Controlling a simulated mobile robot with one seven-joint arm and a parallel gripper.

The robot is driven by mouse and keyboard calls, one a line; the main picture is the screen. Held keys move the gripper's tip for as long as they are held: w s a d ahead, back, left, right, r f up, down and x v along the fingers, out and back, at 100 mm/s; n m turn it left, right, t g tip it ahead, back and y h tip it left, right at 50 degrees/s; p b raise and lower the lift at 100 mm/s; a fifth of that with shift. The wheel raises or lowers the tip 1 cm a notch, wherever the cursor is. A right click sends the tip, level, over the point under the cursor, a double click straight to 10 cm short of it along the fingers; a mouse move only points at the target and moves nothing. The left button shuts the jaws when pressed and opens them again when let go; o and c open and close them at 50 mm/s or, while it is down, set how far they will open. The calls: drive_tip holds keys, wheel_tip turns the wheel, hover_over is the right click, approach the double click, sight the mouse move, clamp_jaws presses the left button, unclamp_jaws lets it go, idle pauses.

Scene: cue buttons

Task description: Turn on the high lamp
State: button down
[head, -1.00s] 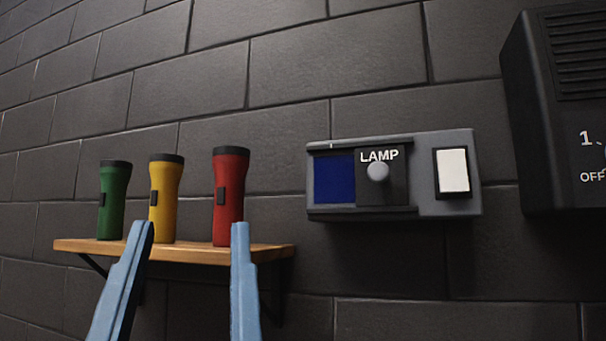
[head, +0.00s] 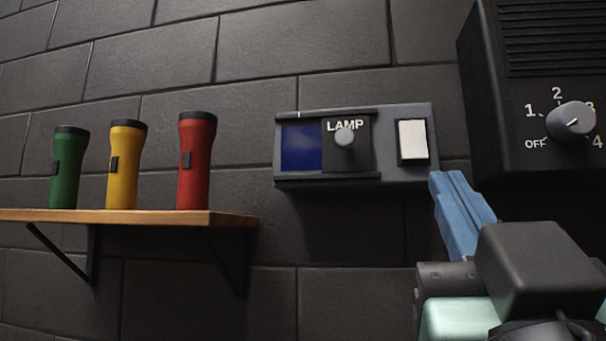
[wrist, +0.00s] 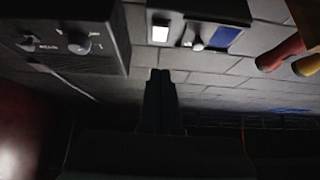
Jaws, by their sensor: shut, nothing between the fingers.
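A grey wall box (head: 407,112) carries a sliding plate marked LAMP (head: 345,157) with a round knob (head: 344,138). Left of the plate a dark blue panel (head: 301,148) shows. At the box's right end is a white rocker button (head: 412,139) in a black frame. My gripper (head: 450,178) is shut and empty, its tips just below and right of the button in the head view. In the wrist view, which looks upside down, the shut fingers (wrist: 160,76) point at the wall, with the button (wrist: 160,33) beyond their tips. I cannot tell the exact gap.
A black heater-like unit (head: 490,130) with a numbered dial (head: 570,121) stands close on the right. On the left a wooden shelf (head: 130,217) holds green (head: 66,170), yellow (head: 124,165) and red (head: 195,162) torches. The wall below the box is clear.

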drive_tip(key=shift+d, duration=0.15)
drive_tip(key=p, duration=0.5)
approach(414, 144)
wheel_tip(414, 144, up, 4)
drive_tip(key=w+p, duration=0.1)
drive_tip(key=w+d, duration=0.1)
drive_tip(key=w, duration=0.1)
drive_tip(key=shift+w+p, duration=0.25)
drive_tip(key=shift+p, duration=0.1)
drive_tip(key=shift+w+d+f, duration=0.15)
drive_tip(key=shift+w+f, duration=0.05)
drive_tip(key=shift+w, duration=0.25)
